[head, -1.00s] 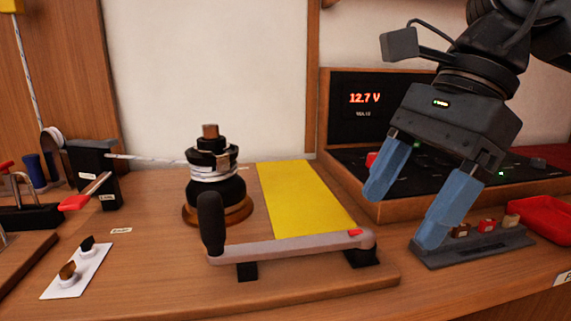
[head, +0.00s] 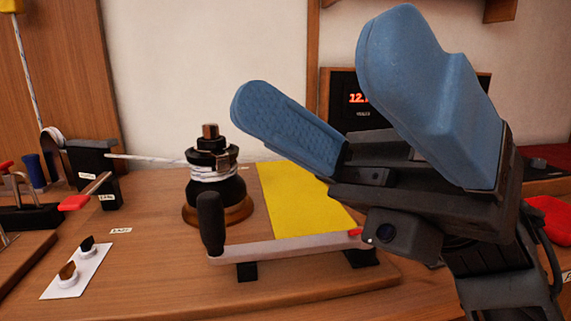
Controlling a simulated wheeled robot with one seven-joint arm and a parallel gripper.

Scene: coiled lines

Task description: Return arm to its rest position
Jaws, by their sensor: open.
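My gripper (head: 325,85) is large and close to the camera on the right side of the head view. Its two blue fingers are spread wide and point up and to the left, with nothing between them. My wrist and arm come up from the lower right. The gripper is in the air and hides most of the voltage panel (head: 355,98) and the console behind it.
A winch (head: 212,190) with rope around it stands on the wooden counter. Its crank handle (head: 285,248) lies on supports in front. A yellow mat (head: 297,200) lies behind the handle.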

